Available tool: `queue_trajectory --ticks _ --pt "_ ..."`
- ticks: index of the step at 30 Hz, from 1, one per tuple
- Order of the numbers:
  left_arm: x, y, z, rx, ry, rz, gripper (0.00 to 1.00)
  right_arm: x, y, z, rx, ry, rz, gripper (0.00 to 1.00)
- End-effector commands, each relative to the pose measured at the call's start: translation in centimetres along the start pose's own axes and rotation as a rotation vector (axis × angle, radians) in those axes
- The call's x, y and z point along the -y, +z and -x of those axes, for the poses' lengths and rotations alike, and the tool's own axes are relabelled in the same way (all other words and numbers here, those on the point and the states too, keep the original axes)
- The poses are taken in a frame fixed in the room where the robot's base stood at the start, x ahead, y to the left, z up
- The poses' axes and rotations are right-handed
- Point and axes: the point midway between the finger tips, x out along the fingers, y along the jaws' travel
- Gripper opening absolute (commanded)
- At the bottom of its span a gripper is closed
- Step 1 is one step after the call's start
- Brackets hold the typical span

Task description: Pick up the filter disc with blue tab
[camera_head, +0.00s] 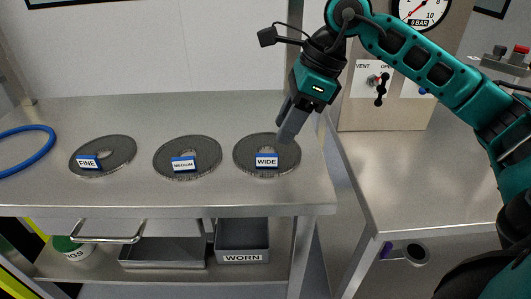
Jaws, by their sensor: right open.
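Three grey mesh filter discs lie flat in a row on the metal table. The left disc (117,147) is labelled FINE, the middle disc (203,147) MEDIUM and the right disc (284,149) WIDE. Each label appears to have some blue on it. My right gripper (290,126) points down over the far right edge of the WIDE disc, open, with nothing seen between its fingers. Its fingers overlap in this view, and I cannot tell whether they touch the disc. My left gripper is not in view.
A blue ring (42,149) lies at the table's left. Below are a grey bin marked WORN (242,240), a tray (163,252) and a green and white container (70,247). A gap separates this table from the right counter (430,180), which has a gauge and valve panel (400,90).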

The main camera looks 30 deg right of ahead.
Motion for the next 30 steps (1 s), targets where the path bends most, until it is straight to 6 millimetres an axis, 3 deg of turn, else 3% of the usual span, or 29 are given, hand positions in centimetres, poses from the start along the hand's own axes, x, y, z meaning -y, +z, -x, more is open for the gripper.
queue_trajectory --ticks 18,26,30 --pt "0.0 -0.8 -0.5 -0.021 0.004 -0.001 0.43 -0.3 0.2 -7.0 0.002 0.001 -0.001 0.40" --pt "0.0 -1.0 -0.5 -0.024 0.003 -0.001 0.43 -0.2 0.2 -7.3 0.002 0.000 0.000 0.40" --pt "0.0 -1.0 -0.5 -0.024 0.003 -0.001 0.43 -0.2 0.2 -7.3 0.002 -0.001 -0.001 0.28"
